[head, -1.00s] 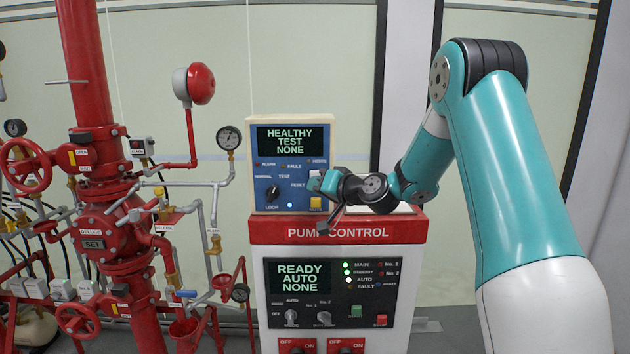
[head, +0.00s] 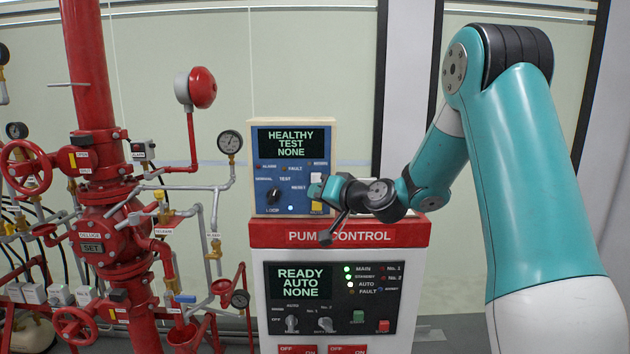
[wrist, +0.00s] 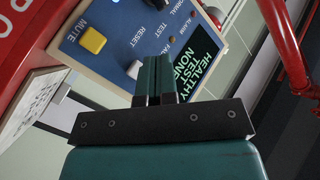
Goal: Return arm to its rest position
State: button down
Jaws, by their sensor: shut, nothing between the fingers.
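My gripper (head: 322,215) is in front of the lower right of the blue alarm panel, above the red top of the pump control cabinet. In the wrist view my gripper (wrist: 154,70) has its two fingers together with nothing between them. My teal arm (head: 530,170) comes in from the right and bends down to the gripper. The blue alarm panel (head: 268,185) reads HEALTHY, TEST, NONE. In the wrist view the panel (wrist: 118,50) appears turned, with its yellow mute button (wrist: 92,41) left of the fingers. I cannot tell whether the fingers touch the panel.
The pump control cabinet (head: 252,310) stands below the panel, its screen reading READY, AUTO, NONE. Red valve piping (head: 90,70) with handwheels and gauges fills the left. A red bell (head: 203,88) and a gauge (head: 229,142) stand left of the panel.

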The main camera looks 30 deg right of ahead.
jog(key=s+a+f+n+g+y+b, duration=0.1)
jog(key=s+a+n+g+y, duration=0.25)
jog(key=a, duration=0.65)
jog(key=s+a+f+n+g+y+b, duration=0.1)
jog(key=s+a+f+n+g, duration=0.2)
jog(key=s+a, duration=0.5)
jog(key=s+a+f+n+g+h, duration=0.1)
jog(key=s+a+n+g, duration=0.1)
jog(key=s, duration=0.5)
jog(key=s+a+f+n+g+h+b, duration=0.1)
jog(key=s+a+g, duration=0.2)
jog(key=s, duration=0.5)
jog(key=s+a+f+n+g+h+b, duration=0.1)
jog(key=s+a+f+n+g, duration=0.1)
jog(key=s+g, duration=0.2)
jog(key=s, duration=0.3)
jog(key=shift+s+a+n, duration=0.25)
jog(key=shift+s+n, duration=0.05)
jog(key=shift+n, duration=0.05)
